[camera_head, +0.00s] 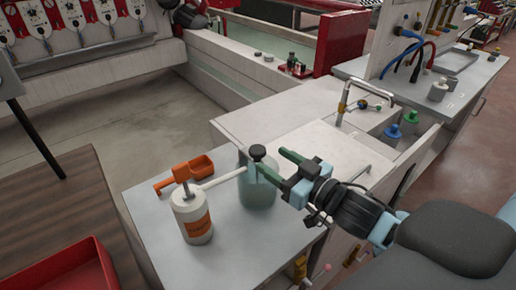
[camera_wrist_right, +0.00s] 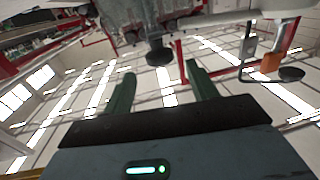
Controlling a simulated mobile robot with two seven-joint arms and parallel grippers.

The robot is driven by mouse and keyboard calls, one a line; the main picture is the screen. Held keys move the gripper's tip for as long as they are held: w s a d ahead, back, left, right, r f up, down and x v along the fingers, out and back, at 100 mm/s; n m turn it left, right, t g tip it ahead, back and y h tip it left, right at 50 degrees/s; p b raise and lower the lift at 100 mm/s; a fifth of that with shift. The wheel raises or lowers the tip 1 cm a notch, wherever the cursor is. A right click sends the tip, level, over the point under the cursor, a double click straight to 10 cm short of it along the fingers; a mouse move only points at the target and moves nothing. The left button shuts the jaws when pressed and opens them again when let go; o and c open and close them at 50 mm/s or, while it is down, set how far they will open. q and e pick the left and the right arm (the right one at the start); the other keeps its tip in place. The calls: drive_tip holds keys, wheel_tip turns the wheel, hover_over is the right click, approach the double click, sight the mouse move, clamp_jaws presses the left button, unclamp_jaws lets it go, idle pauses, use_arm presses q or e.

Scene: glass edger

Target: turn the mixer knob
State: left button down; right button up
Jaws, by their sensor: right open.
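A black round knob (camera_head: 257,152) sits on top of a grey-green rounded container (camera_head: 257,188) on the grey counter; I cannot tell for sure that it is the mixer knob. It also shows in the wrist view as a dark round knob (camera_wrist_right: 158,54), ahead of and between the fingers. My right gripper (camera_head: 272,160) is open, its green fingers pointing at the knob from the right. In the wrist view the open right gripper (camera_wrist_right: 160,80) has nothing between its fingers. My left gripper does not show.
A white pump bottle (camera_head: 193,217) with an orange label stands left of the container, its spout reaching toward it. An orange scoop (camera_head: 186,174) lies behind. A chrome tap (camera_head: 345,96) stands at the sink. A red tray (camera_head: 75,275) lies on the brown table.

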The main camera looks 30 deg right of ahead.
sight(264, 154)
drive_tip(key=shift+p+x, duration=0.3)
drive_tip(key=shift+x, duration=2.9)
drive_tip(key=c, duration=1)
